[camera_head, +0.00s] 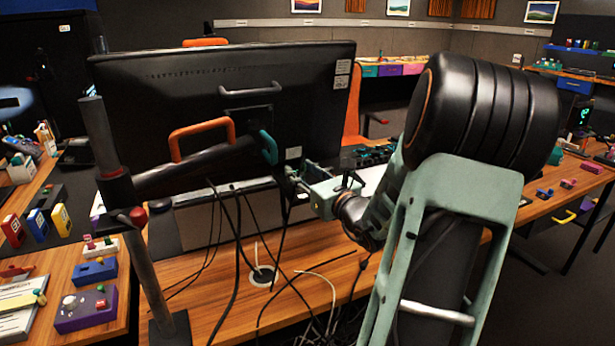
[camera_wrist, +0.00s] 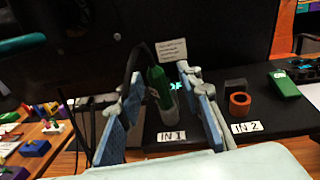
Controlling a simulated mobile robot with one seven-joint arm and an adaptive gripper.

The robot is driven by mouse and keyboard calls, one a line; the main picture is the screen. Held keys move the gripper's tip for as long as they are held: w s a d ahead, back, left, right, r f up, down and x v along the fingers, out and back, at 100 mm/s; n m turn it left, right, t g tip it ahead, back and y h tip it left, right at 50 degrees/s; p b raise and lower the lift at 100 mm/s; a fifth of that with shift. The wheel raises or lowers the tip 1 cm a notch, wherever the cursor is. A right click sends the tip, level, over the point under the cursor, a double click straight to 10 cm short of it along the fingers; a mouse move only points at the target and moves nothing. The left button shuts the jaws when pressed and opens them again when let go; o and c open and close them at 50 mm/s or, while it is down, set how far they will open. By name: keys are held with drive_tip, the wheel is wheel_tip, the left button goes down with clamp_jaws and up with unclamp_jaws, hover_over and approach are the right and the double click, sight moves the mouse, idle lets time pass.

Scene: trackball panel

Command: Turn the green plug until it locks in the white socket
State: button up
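In the wrist view a green plug (camera_wrist: 158,85) stands, leaning slightly, with its lower end at a pale grey-white socket (camera_wrist: 174,104) behind the IN 1 label (camera_wrist: 171,136). A dark cable runs near its upper end. My gripper (camera_wrist: 161,79) is open, with one blue-padded finger to the left of the plug and one to the right. Gaps show between the pads and the plug. How deep the plug sits is hard to see. In the head view my gripper (camera_head: 312,180) is beside the right edge of the large monitor; the plug and socket cannot be made out there.
An orange ring socket (camera_wrist: 239,104) by the IN 2 label (camera_wrist: 246,127) and a green block (camera_wrist: 284,86) lie to the right. The large black monitor (camera_head: 230,100) and its post (camera_head: 125,200) stand at left in the head view. Loose cables (camera_head: 235,250) hang below it.

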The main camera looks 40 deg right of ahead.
drive_tip(key=shift+c, duration=0.2)
clamp_jaws()
